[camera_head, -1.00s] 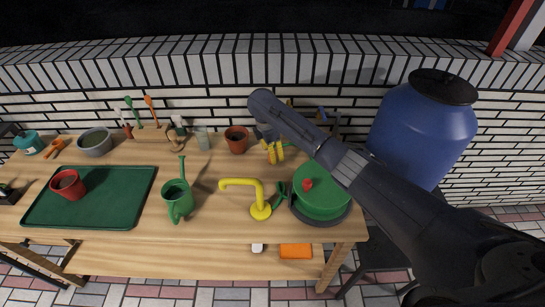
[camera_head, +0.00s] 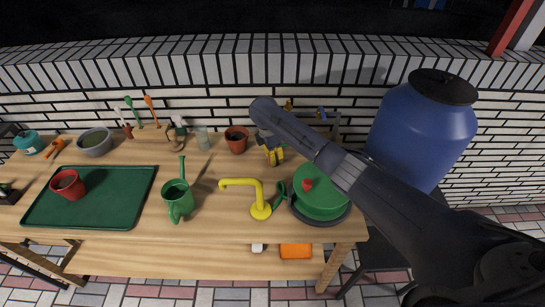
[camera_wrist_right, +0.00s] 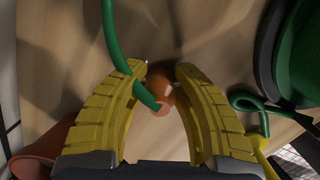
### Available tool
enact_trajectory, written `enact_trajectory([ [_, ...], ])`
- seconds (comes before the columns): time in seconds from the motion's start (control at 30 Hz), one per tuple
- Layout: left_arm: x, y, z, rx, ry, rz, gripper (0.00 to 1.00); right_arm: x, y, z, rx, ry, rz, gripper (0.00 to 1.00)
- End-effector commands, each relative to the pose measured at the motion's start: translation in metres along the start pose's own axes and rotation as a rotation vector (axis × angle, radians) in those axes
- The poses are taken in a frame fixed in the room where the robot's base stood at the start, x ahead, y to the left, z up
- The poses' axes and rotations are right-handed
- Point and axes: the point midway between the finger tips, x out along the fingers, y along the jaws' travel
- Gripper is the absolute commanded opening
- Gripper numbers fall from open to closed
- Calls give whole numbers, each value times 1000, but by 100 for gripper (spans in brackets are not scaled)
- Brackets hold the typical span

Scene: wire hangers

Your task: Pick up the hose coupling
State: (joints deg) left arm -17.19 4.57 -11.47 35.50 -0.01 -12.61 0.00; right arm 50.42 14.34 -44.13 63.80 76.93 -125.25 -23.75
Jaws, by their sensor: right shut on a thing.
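The orange hose coupling (camera_wrist_right: 160,82) is on the end of a green hose (camera_wrist_right: 116,50) in the right wrist view. My right gripper (camera_wrist_right: 161,78) has its yellow ribbed fingers on either side of the coupling and is shut on it, above the wooden bench. In the head view my right gripper (camera_head: 275,157) is at the back of the bench, right of a terracotta pot; the coupling is too hidden there to make out. My left gripper is not in view.
A green watering can (camera_head: 178,201) and a green tray (camera_head: 105,211) are further left.

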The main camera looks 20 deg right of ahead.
Motion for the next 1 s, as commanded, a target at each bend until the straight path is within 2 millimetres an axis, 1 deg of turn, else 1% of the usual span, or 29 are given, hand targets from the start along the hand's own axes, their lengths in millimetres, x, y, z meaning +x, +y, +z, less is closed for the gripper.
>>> enact_trajectory([
  [0.03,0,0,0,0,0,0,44,0,0,0,0,0,0,6],
  [0.1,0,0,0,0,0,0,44,0,0,0,0,0,0,0],
  [0.47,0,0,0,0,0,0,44,0,0,0,0,-1,-1,0],
  [0.63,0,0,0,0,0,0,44,-5,0,1,1,-1,0,0],
  [0.77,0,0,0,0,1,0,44,-16,0,3,1,0,1,0],
  [0.87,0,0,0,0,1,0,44,-30,1,5,0,0,3,0],
  [1.0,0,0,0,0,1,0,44,-59,1,10,-1,-2,5,0],
])
